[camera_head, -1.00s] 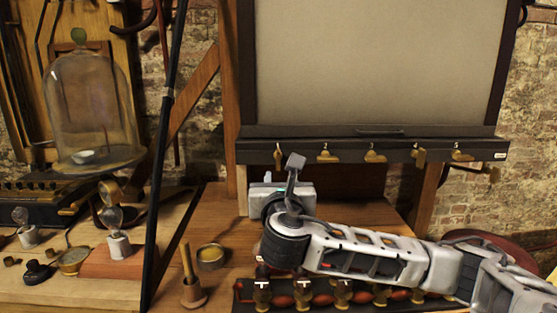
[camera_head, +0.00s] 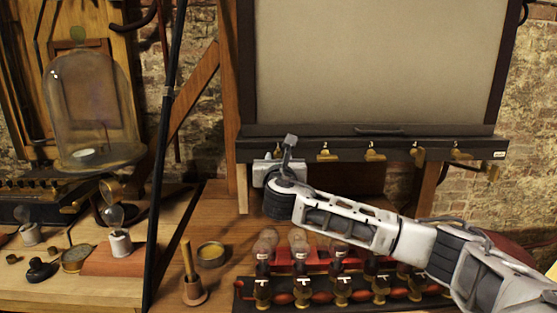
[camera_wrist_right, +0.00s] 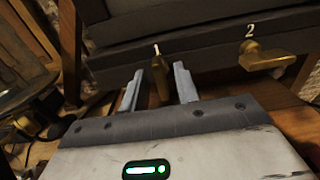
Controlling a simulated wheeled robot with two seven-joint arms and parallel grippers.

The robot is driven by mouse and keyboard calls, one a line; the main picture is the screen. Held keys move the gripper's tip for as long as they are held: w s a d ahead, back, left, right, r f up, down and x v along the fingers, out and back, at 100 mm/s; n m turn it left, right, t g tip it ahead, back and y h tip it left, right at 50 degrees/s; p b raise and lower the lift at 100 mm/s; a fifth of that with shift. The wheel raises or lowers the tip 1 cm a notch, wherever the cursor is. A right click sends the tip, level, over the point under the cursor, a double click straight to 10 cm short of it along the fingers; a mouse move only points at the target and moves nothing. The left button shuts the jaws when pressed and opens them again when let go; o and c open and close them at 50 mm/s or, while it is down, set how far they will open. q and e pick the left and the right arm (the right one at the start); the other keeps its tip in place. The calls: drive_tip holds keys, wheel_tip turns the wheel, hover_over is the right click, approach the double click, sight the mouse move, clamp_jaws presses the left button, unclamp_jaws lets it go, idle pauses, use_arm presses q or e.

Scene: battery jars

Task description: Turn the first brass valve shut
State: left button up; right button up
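The first brass valve (camera_wrist_right: 158,72) shows in the right wrist view on the dark rail, its handle pointing down from the rail. My right gripper (camera_wrist_right: 158,90) is open, with one finger on each side of this handle. A gap shows on both sides, and I cannot tell whether either finger touches it. In the head view my right gripper (camera_head: 266,173) is up at the rail's left end and hides the first valve. The second brass valve (camera_wrist_right: 264,58), marked 2, has its handle turned sideways. My left gripper is not in view.
More brass valves, including one at the rail's right (camera_head: 418,156), line the dark rail (camera_head: 345,146) below a large pale panel. Several jars with red parts stand below my right arm. A glass bell jar (camera_head: 88,105) and a mortar (camera_head: 194,291) are left. A black pole stands nearby.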

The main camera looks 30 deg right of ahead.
clamp_jaws()
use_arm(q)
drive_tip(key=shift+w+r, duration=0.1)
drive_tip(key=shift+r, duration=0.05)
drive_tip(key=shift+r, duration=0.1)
use_arm(e)
drive_tip(key=shift+m, duration=0.3)
use_arm(q)
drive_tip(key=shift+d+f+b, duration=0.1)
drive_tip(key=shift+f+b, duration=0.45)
drive_tip(key=shift+b, duration=0.45)
use_arm(e)
drive_tip(key=shift+s+d+f+m, duration=0.1)
drive_tip(key=shift+f+m, duration=0.05)
drive_tip(key=shift+m, duration=4.1)
drive_tip(key=shift+s+d+f+m, duration=0.1)
drive_tip(key=shift+m, duration=4.45)
drive_tip(key=shift+o, duration=0.6)
unclamp_jaws()
